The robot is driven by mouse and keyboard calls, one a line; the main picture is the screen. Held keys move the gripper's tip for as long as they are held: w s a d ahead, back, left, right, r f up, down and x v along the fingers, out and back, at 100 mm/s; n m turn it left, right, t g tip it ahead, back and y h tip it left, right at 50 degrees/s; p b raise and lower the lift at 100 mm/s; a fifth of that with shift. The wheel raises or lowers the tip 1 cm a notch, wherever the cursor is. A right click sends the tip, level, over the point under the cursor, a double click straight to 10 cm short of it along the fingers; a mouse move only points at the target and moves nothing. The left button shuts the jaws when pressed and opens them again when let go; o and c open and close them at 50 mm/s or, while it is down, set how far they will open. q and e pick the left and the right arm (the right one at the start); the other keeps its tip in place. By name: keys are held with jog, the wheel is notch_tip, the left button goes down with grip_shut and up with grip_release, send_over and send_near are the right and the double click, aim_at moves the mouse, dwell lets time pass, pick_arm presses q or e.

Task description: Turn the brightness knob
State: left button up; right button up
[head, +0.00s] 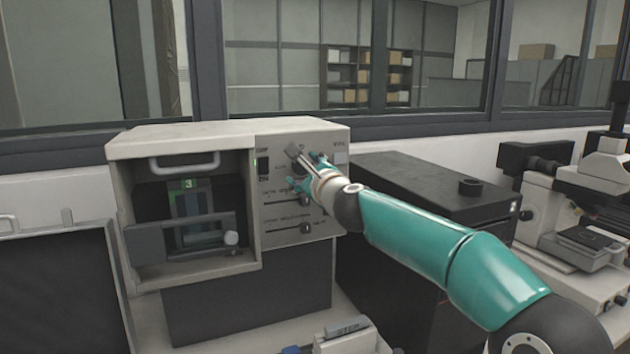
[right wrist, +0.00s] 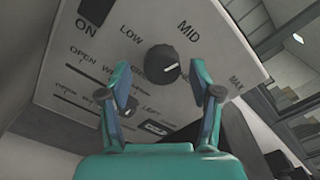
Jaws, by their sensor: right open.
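The brightness knob (right wrist: 161,62) is a round dark dial on the light front panel of the press, with a white pointer line toward its lower right in the right wrist view. The printed words LOW, MID and MAX run around it. My right gripper (right wrist: 160,76) has its teal fingers spread open, one on either side of the knob in that view. In the head view my right gripper (head: 305,172) is at the panel and largely hides the knob. My left gripper is out of view.
Sliders (head: 306,201) sit below the knob, and an ON switch (head: 264,167) is to its left. The press's open chamber (head: 190,274) holds a part marked 3. A black box (head: 430,180) and a microscope (head: 590,190) stand to the right.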

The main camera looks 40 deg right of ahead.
jog(key=v, duration=1.1)
jog(key=shift+s, duration=0.25)
jog(key=shift+a+f, duration=0.15)
